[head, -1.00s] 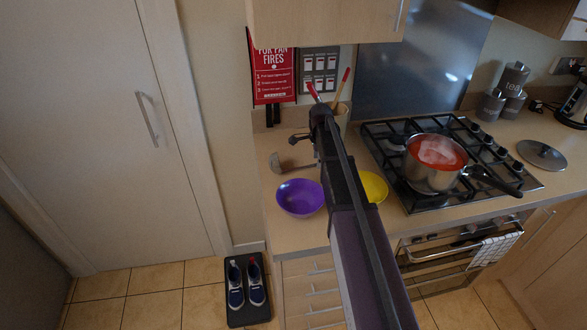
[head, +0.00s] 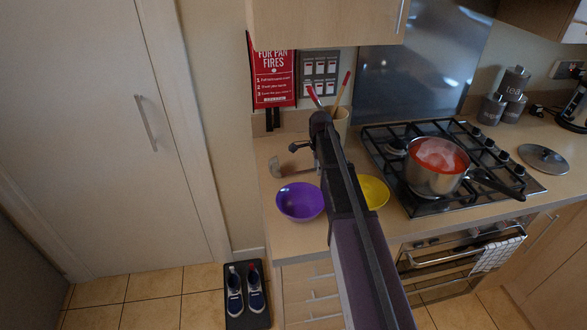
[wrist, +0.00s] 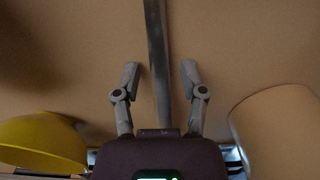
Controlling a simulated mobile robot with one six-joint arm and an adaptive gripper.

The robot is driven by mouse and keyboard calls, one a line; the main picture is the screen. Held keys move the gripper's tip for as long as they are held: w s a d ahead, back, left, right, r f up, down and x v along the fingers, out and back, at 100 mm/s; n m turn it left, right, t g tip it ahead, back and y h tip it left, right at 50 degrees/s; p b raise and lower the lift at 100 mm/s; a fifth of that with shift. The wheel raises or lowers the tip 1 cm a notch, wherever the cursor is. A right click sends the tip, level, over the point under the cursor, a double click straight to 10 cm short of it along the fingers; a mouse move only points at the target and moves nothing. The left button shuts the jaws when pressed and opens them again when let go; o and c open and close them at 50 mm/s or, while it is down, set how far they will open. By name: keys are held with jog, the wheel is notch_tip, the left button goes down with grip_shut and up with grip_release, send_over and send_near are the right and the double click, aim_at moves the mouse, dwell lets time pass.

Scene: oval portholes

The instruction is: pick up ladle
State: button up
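The ladle (head: 276,168) lies on the counter behind the purple bowl, its grey bowl end to the left. Its handle runs right and is partly hidden by my arm and gripper. In the wrist view the grey ladle handle (wrist: 156,45) runs between the fingers of my gripper (wrist: 159,74). The gripper is open, with a gap on each side of the handle. In the head view my gripper (head: 302,148) is low over the counter by the handle; its fingers are small and dark there.
A purple bowl (head: 300,201) stands in front of the ladle, a yellow bowl (head: 375,191) right of my arm. A utensil pot (head: 342,121) stands close behind. A steaming pan of red food (head: 434,176) sits on the hob at right. The wall is behind.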

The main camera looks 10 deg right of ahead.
grip_shut()
jog(key=shift+r, duration=0.1)
notch_tip(320, 180, up, 10)
jog(key=p, duration=1)
dwell(0.7)
